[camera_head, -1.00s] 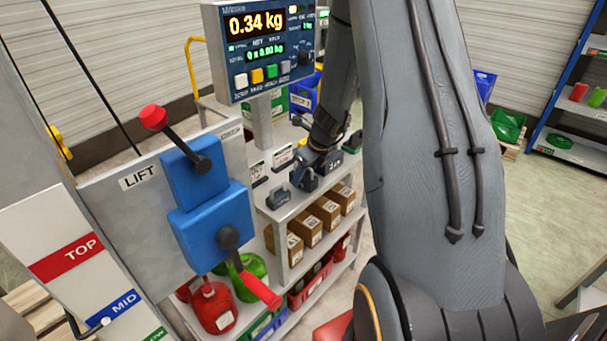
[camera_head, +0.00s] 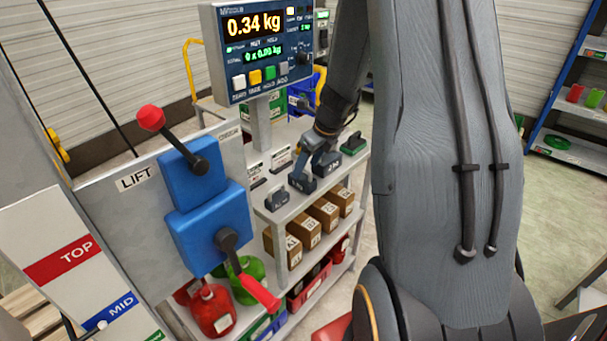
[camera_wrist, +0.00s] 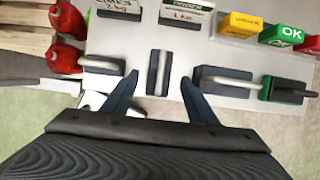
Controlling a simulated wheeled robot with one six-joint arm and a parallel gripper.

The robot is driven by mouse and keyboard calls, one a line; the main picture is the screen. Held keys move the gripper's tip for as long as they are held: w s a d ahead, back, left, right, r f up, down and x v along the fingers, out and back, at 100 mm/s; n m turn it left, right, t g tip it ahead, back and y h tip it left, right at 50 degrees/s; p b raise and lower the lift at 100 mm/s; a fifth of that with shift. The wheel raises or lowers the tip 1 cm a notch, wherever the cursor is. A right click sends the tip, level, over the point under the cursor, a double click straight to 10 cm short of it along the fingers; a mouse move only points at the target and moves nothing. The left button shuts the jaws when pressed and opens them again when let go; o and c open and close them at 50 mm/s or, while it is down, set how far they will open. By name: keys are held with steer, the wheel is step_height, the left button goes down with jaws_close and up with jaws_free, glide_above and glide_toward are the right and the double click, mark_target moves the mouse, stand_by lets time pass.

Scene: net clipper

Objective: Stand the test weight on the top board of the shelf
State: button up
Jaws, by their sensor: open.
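Several dark test weights with grey handles stand in a row on the grey top board (camera_head: 262,208) of the shelf. In the wrist view one dark weight (camera_wrist: 159,72) lies between the two fingers of my gripper (camera_wrist: 159,80). My gripper is open, with a gap to the weight on both sides. In the head view my gripper (camera_head: 312,148) is just above that weight (camera_head: 302,183). Another weight (camera_head: 277,199) stands nearer, a further dark one (camera_head: 328,165) beyond, and a green one (camera_head: 353,144) at the far end.
A scale display (camera_head: 258,50) reading 0.34 kg stands behind the board. The blue lift control (camera_head: 210,222) with red-tipped levers is at left. Cardboard boxes (camera_head: 308,230) and red and green containers (camera_head: 213,310) fill the lower boards. Small label cards stand along the board's back.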

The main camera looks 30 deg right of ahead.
steer(key=shift+v, duration=2.75)
steer(key=shift+d, duration=0.1)
